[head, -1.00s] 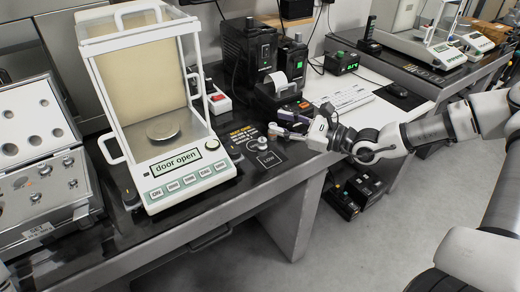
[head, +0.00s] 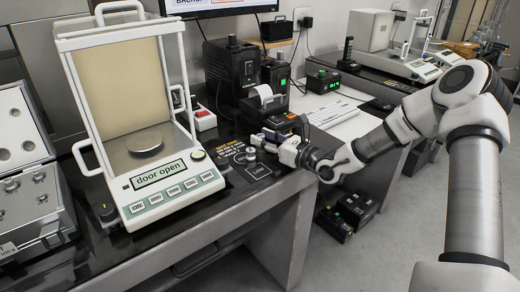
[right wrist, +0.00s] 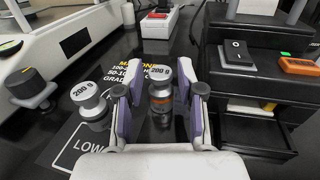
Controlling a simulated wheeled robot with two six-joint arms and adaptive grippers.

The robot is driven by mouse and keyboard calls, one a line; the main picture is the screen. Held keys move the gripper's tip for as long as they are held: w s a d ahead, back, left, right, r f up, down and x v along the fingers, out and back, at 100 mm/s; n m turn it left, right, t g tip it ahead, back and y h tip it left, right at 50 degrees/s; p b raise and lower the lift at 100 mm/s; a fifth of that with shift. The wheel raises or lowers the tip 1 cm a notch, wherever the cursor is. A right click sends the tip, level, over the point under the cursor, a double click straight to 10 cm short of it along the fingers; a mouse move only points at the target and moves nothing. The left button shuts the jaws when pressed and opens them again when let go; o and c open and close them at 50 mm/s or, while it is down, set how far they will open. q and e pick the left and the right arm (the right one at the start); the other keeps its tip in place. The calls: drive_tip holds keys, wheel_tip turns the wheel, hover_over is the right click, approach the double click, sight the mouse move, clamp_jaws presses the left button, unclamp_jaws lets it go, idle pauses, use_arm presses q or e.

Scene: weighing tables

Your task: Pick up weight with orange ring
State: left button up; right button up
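The weight with the orange ring (right wrist: 160,98) is a small silver cylinder marked 200 g, upright on the black table, in the right wrist view. My right gripper (right wrist: 161,93) is open, with one finger on each side of this weight and gaps showing between. A second 200 g weight (right wrist: 88,103) stands to the left, outside the left finger; I see no orange ring on it. In the head view my right gripper (head: 270,138) is low over the table, right of the balance, and its fingers hide the ringed weight. My left gripper is not in view.
The balance (head: 165,190) reads "door open" and its pan (head: 145,144) is empty. An open weight case (head: 35,215) stands at the left. Black boxes and a printer (head: 266,100) stand close behind my right gripper. The table's front edge (head: 225,222) is near.

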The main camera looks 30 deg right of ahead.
drive_tip(key=shift+w+a, duration=0.15)
drive_tip(key=shift+w, duration=0.1)
drive_tip(key=shift+s, duration=0.1)
drive_tip(key=shift+r, duration=0.1)
clamp_jaws()
